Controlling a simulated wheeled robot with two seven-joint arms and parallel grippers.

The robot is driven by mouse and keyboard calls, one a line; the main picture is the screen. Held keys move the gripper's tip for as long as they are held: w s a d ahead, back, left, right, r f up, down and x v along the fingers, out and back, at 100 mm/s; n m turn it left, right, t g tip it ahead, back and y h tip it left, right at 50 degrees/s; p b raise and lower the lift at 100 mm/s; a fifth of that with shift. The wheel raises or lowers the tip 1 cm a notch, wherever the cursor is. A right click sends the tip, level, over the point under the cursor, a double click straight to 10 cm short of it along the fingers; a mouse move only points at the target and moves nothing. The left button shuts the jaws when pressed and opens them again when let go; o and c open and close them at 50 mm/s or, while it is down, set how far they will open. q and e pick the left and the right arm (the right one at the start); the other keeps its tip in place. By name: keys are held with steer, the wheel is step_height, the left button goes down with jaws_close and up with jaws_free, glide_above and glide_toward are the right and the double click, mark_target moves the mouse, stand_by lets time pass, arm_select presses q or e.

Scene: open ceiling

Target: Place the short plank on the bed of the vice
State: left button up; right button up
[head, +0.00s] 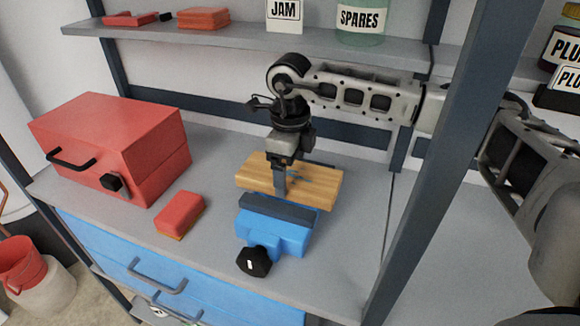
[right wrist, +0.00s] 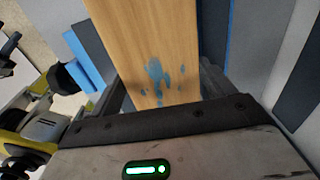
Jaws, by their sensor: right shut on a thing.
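The short plank (head: 317,183) is a pale wooden board lying roughly level across the picture. My right gripper (head: 280,186) points down and is shut on it near its middle. In the right wrist view the plank (right wrist: 158,45) shows blue stains between the dark fingers. The blue vice (head: 272,232), with a dark jaw (head: 280,208) and a black knob (head: 253,262), stands on the bench just in front of the plank. The plank and my gripper hide the vice's rear part and bed; I cannot tell whether the plank touches it. My left gripper is out of view.
A red toolbox (head: 110,140) stands left on the grey bench (head: 215,265). A red-and-orange block (head: 180,214) lies between it and the vice. A dark upright post (head: 430,150) crosses in front of my right arm. A shelf (head: 250,42) runs above.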

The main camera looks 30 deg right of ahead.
mark_target(290, 173)
steer(key=shift+f+b, duration=0.35)
steer(key=shift+b, duration=0.05)
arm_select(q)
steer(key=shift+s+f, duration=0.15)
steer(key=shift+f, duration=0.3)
arm_select(e)
steer(key=shift+f, duration=0.2)
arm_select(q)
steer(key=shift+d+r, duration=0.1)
arm_select(e)
steer(key=shift+s, duration=0.1)
steer(key=o, duration=1.2)
steer(key=shift+f, duration=0.1)
steer(key=shift+c, duration=0.2)
steer(key=shift+r, duration=0.3)
arm_select(q)
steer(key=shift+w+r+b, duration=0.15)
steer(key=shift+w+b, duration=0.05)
steer(key=shift+b, duration=0.1)
arm_select(e)
step_height(290, 173, up, 13)
steer(key=shift+f, duration=0.1)
